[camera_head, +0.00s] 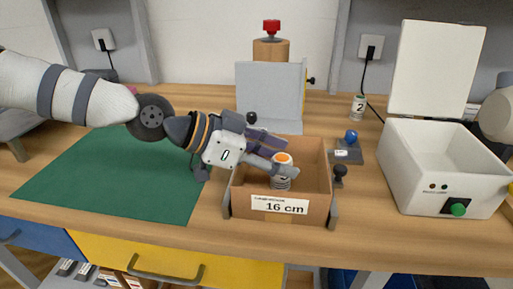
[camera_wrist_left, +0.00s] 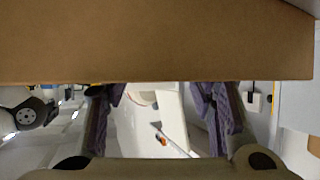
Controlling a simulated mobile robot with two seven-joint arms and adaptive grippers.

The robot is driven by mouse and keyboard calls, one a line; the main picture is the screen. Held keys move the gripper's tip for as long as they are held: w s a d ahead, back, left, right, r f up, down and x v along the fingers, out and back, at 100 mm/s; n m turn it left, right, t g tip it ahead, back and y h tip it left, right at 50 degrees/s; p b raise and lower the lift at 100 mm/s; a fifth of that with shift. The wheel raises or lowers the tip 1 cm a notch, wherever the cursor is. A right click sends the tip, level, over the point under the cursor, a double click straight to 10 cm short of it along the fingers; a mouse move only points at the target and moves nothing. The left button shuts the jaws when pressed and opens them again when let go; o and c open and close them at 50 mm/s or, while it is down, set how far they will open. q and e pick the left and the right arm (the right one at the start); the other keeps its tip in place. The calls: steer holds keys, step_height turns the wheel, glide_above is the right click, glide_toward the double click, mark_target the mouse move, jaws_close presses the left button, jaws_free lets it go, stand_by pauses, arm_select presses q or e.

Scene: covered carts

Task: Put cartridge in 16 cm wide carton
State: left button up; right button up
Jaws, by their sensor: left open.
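The open carton (camera_head: 320,208), labelled 16 cm, stands at the front middle of the table. A cartridge (camera_head: 282,177), pale and ribbed with an orange top, stands roughly upright inside it. My left gripper (camera_head: 281,154) reaches over the carton's left side, with its fingers at the cartridge's upper part. The gripper is open; whether a finger touches the cartridge cannot be told. In the left wrist view, the purple finger pads are spread apart below a brown cardboard wall (camera_wrist_left: 160,45). My right gripper is out of view.
A green mat (camera_head: 110,175) lies at left. A grey upright panel device (camera_head: 268,90) stands behind the carton. A small can marked 2 (camera_head: 358,107) and a blue-knobbed block (camera_head: 349,152) are to the right. A white lidded box (camera_head: 430,170) stands at far right.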

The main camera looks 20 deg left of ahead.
arm_select(q)
steer(key=v, duration=1.1)
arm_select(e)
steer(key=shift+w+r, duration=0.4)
